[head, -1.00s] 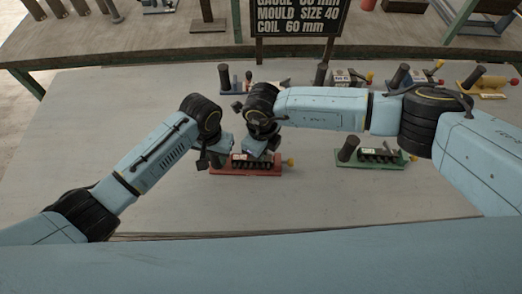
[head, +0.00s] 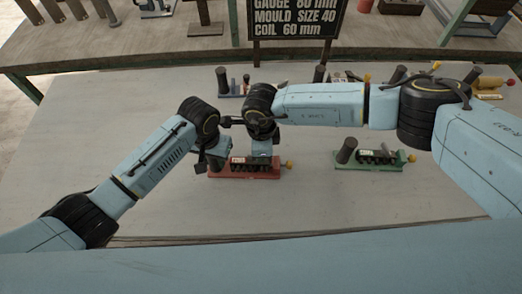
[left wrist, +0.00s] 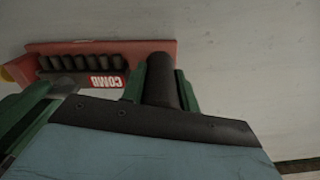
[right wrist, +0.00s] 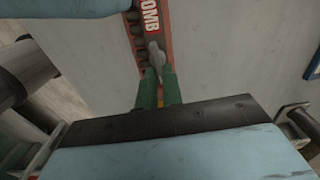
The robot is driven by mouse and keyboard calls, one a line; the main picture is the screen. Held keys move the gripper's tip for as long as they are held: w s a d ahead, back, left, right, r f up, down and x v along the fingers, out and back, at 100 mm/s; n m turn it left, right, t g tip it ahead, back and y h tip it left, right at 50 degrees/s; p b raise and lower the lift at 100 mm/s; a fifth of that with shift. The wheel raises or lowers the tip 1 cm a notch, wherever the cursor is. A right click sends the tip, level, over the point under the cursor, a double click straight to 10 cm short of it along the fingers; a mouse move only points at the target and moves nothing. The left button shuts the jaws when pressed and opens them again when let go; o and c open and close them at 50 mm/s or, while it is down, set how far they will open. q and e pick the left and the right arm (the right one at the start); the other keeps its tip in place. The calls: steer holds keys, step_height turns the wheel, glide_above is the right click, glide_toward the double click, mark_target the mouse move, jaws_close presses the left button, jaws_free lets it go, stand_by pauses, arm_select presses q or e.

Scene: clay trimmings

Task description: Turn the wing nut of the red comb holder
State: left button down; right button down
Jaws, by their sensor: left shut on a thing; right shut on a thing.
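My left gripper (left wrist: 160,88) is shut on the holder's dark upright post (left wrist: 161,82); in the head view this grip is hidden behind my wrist. My right gripper (right wrist: 159,88) is shut on the grey wing nut (right wrist: 155,56), its green fingers on either side of the nut. The nut is hidden in the head view.
A green holder (head: 370,166) with a dark post stands to the right. Several other holders stand along the back, one of them blue (head: 229,91). A black sign (head: 298,20) stands behind. The table front and left are clear. My two wrists are close together above the red holder.

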stand_by(0.3)
steer(key=c, duration=1.5)
jaws_free()
steer(key=shift+c, duration=0.2)
steer(key=m, duration=0.3)
steer(key=shift+s, duration=0.2)
steer(key=m, duration=0.4)
steer(key=shift+s+a+m, duration=0.15)
steer(key=shift+s+m, duration=0.05)
steer(key=shift+m, duration=0.1)
steer(key=m, duration=0.3)
steer(key=shift+s+a, duration=0.2)
steer(key=m, duration=0.4)
steer(key=shift+s+a+m, duration=0.15)
steer(key=shift+a+m, duration=0.15)
steer(key=shift+m, duration=0.1)
step_height(320, 180, up, 12)
steer(key=shift+m, duration=0.3)
